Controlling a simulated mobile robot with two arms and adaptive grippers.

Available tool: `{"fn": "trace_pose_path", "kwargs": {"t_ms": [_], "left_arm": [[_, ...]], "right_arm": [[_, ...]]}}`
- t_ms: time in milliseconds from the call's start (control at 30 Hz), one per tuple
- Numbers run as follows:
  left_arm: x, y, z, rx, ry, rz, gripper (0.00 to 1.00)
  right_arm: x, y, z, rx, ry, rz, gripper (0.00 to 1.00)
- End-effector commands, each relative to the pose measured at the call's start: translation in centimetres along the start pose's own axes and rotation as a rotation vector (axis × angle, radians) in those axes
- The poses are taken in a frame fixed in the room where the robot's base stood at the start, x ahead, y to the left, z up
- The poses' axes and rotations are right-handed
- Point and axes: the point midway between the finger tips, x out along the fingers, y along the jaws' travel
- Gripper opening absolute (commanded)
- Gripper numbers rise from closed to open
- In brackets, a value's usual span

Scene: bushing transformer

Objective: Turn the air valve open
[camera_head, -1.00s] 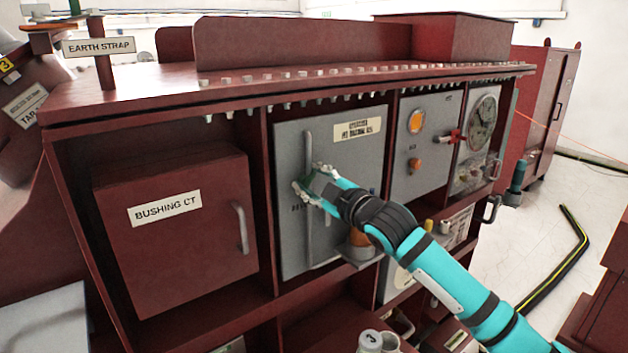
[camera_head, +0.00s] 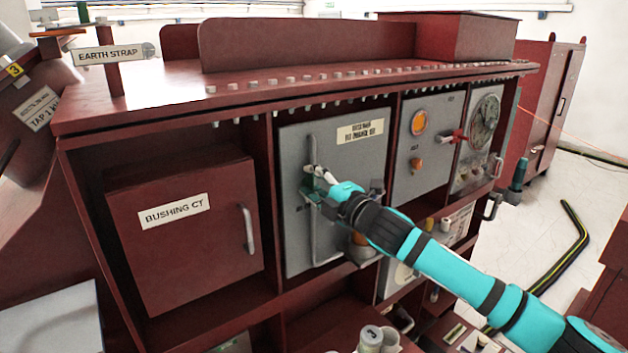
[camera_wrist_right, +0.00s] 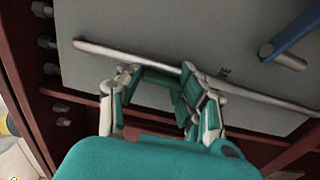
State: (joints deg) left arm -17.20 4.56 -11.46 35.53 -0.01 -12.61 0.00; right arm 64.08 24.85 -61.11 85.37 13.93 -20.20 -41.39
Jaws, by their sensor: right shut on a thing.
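My right gripper (camera_head: 318,186) is at the long upright grey bar handle (camera_head: 312,152) on the grey door (camera_head: 290,140). In the right wrist view my gripper (camera_wrist_right: 160,76) has its fingertips at this bar (camera_wrist_right: 265,98), and it is shut on it. A dark green piece shows between the fingers; I cannot tell whether it is part of the gripper. A blue lever (camera_wrist_right: 305,33) with a grey end shows beside the bar. A small red handle (camera_head: 453,136) sits on the panel farther right. I cannot tell which part is the air valve. My left gripper is not in view.
A red box marked BUSHING CT (camera_head: 185,235) with a grey handle stands left of the door. A panel with orange lamps (camera_head: 418,122) and a round gauge (camera_head: 484,120) are to the right. Open floor (camera_head: 520,240) with a black-yellow strip (camera_head: 570,255) lies right of the cabinet.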

Motion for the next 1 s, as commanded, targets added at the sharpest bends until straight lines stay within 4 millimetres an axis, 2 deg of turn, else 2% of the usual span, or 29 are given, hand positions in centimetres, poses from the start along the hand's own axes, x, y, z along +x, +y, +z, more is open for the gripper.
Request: {"fn": "trace_pose_path", "kwargs": {"t_ms": [33, 467, 500, 800, 1000], "left_arm": [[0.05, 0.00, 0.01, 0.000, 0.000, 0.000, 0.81], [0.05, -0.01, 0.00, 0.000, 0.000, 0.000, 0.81], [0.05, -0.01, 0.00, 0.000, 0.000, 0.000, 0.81], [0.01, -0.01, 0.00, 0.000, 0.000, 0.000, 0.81], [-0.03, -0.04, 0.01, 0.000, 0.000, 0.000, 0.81]], "right_arm": [[-0.04, -1.77, -0.14, -0.002, -0.001, -0.029, 0.03], [-0.05, -1.83, -0.08, -0.012, -0.002, -0.030, 0.03], [-0.05, -1.83, -0.07, -0.012, -0.002, -0.030, 0.38], [-0.04, -1.49, -0.15, -0.014, 0.000, -0.023, 0.77], [-0.03, -1.14, -0.16, -0.014, 0.002, -0.018, 0.77]]}}
